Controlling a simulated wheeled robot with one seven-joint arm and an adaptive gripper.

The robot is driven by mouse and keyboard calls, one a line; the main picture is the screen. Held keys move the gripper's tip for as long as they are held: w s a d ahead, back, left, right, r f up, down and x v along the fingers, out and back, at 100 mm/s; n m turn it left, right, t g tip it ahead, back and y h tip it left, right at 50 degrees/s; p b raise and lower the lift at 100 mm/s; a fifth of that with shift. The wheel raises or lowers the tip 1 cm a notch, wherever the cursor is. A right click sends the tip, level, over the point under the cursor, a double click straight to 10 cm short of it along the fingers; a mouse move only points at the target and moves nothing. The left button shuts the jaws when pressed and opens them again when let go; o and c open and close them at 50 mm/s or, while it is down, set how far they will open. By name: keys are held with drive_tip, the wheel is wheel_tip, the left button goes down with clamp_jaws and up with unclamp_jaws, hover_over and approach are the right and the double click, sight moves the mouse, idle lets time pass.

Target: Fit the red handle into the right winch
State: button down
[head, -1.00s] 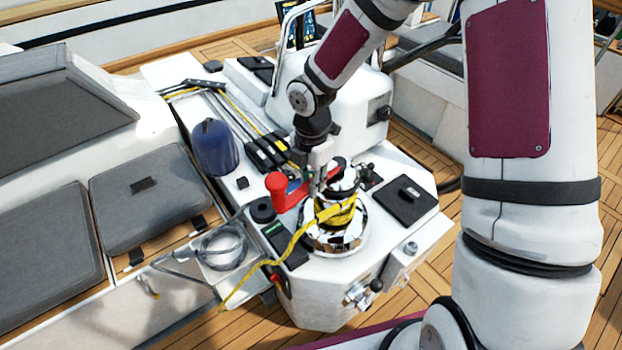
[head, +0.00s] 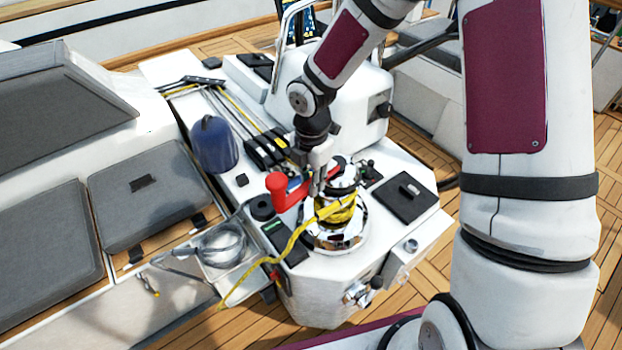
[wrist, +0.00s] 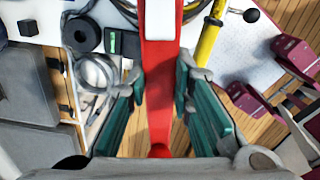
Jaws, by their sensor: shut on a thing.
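The red handle (head: 279,197) has an upright red grip at its left end, and its arm reaches right over the winch. My gripper (head: 318,190) is shut on the red handle. In the wrist view the red handle (wrist: 160,62) runs between both fingers of my gripper (wrist: 161,88). The right winch (head: 334,238) is a chrome drum with yellow rope wrapped on it, directly below the gripper. The fingers and handle cover part of its top, so I cannot tell whether the handle sits in the socket.
The yellow rope (head: 272,268) trails left over the white console (head: 330,290). A blue cover (head: 213,145) stands to the left, perhaps over another winch. A coiled clear hose (head: 222,245) lies in a side tray. A black hatch (head: 403,198) lies right of the winch.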

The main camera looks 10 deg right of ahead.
drive_tip(key=shift+f, duration=0.1)
idle(0.3)
drive_tip(key=c, duration=1.3)
unclamp_jaws()
drive_tip(key=shift+c, duration=0.2)
drive_tip(key=o, duration=0.5)
drive_tip(key=shift+r+p, duration=1.7)
drive_tip(key=shift+r, duration=2.8)
